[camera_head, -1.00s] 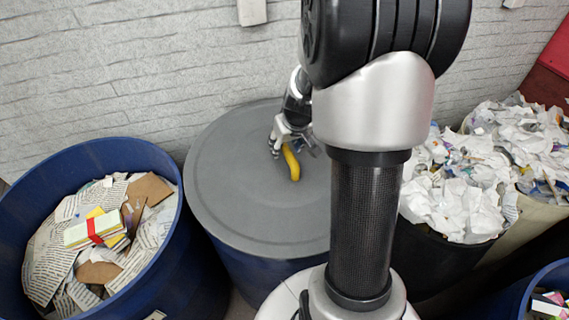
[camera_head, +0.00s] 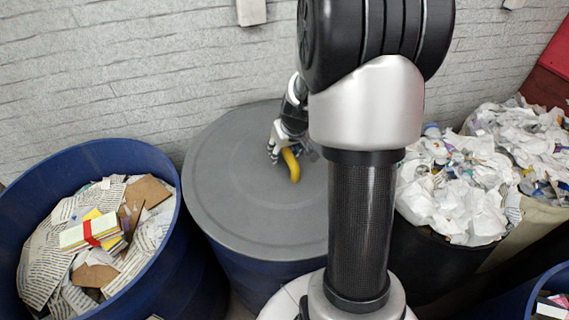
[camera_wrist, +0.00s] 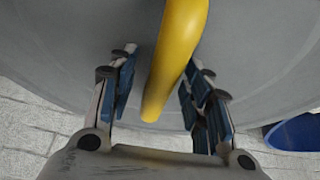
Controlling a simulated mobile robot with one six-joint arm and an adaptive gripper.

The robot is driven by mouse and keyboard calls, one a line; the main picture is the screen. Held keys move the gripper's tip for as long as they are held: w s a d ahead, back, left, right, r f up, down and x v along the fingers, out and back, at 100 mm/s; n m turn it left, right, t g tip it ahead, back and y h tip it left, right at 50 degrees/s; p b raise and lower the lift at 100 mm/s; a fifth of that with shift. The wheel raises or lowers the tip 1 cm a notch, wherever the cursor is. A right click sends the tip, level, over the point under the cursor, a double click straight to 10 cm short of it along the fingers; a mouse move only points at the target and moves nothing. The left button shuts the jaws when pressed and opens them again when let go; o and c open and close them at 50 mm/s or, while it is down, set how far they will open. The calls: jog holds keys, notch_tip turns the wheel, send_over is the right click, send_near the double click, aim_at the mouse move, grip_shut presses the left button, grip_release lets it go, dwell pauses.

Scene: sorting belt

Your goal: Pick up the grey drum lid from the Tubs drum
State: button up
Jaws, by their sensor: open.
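The grey drum lid (camera_head: 235,195) lies flat on top of the blue drum (camera_head: 262,278) in the middle of the head view. A curved yellow handle (camera_head: 292,166) stands up from the lid. My gripper (camera_head: 281,150) is low over the lid at the handle. In the wrist view the yellow handle (camera_wrist: 175,55) runs between the two blue-padded fingers of my gripper (camera_wrist: 160,95). The fingers are open, with gaps visible on both sides of the handle. My arm hides the right part of the lid in the head view.
A blue drum (camera_head: 85,160) of paper and cardboard stands close on the left. A dark bin (camera_head: 425,262) heaped with crumpled paper (camera_head: 450,190) stands on the right. A pale brick wall (camera_head: 130,70) is close behind the lid.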

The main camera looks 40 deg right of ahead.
jog(key=shift+c, duration=0.6)
grip_shut()
dwell(0.7)
jog(key=shift+w, duration=0.1)
